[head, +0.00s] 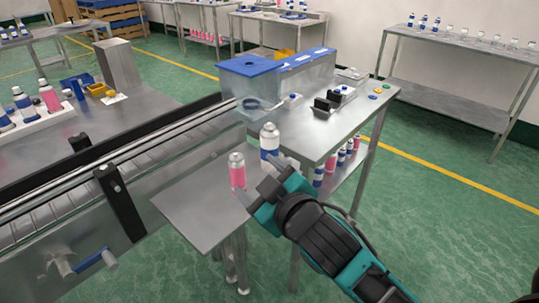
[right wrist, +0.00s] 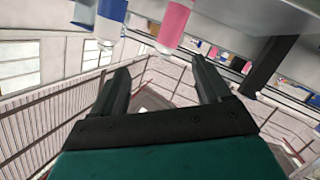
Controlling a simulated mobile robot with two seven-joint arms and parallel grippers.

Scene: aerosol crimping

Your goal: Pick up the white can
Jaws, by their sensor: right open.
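A white can with a blue band (head: 269,141) stands upright on the small metal side table. A pink can with a silver top (head: 237,172) stands to its left and nearer. In the right wrist view, the white-and-blue can (right wrist: 108,22) and the pink can (right wrist: 174,22) show at the top edge, partly cut off. My right gripper (head: 262,182) is open, with nothing between its fingers (right wrist: 163,75). It is on the near side of the two cans and hides the lower part of the white one. My left gripper is not in view.
A conveyor (head: 120,165) runs along the left. A machine with a blue lid and clear guard (head: 250,85) stands behind the cans. Several bottles (head: 342,155) stand on a shelf under the machine's table. The side table's front (head: 200,222) is bare.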

